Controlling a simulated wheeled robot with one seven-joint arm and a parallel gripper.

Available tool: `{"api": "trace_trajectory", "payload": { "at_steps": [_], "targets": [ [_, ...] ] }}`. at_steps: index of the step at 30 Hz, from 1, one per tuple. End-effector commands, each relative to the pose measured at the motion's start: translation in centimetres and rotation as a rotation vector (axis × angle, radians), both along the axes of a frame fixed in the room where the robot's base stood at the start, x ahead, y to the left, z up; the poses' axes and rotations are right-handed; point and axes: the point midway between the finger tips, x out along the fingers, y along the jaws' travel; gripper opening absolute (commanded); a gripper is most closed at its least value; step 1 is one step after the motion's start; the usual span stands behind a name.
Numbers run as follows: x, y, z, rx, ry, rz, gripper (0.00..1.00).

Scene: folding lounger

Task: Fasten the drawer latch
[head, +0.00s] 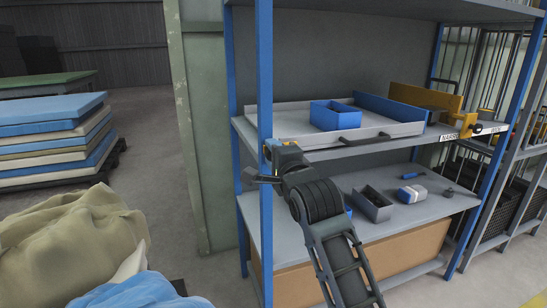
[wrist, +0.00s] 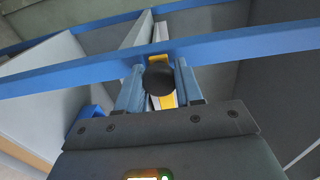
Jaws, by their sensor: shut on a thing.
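The drawer (head: 318,142) is a shallow grey tray with a dark front handle (head: 365,138), on the upper shelf of the blue-posted rack. Its front lies near the shelf's front edge; I cannot tell whether it is fully in. My gripper (head: 268,152) is at the left front post, by the drawer's left end. In the wrist view the gripper (wrist: 159,88) has its two fingers on either side of a round black knob (wrist: 158,78) with a yellow latch piece (wrist: 166,101) behind it. The gripper is shut on this latch knob. The latch is mostly hidden in the head view.
A blue bin (head: 335,115) sits in the drawer. A yellow fitting with a dark knob (head: 470,129) is at the shelf's right end. The lower shelf (head: 400,228) holds a grey box (head: 372,205) and small items. Stacked mats (head: 55,135) and a covered heap (head: 75,240) stand left.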

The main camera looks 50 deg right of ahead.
Motion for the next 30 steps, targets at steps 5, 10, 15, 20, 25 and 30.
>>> {"api": "trace_trajectory", "payload": {
  "at_steps": [5,10,15,20,25,30],
  "targets": [
    [-0.07,-0.12,-0.08,0.013,-0.006,-0.003,0.00],
    [-0.08,-0.14,-0.09,0.014,-0.007,-0.003,0.00],
    [-0.09,-0.15,-0.10,0.014,-0.007,-0.003,0.38],
    [-0.06,-0.11,-0.08,0.013,-0.006,-0.002,0.53],
    [-0.04,-0.07,-0.05,0.011,-0.006,-0.001,0.57],
    [-0.27,0.13,-0.09,0.011,-0.006,-0.001,0.57]
  ]
}}
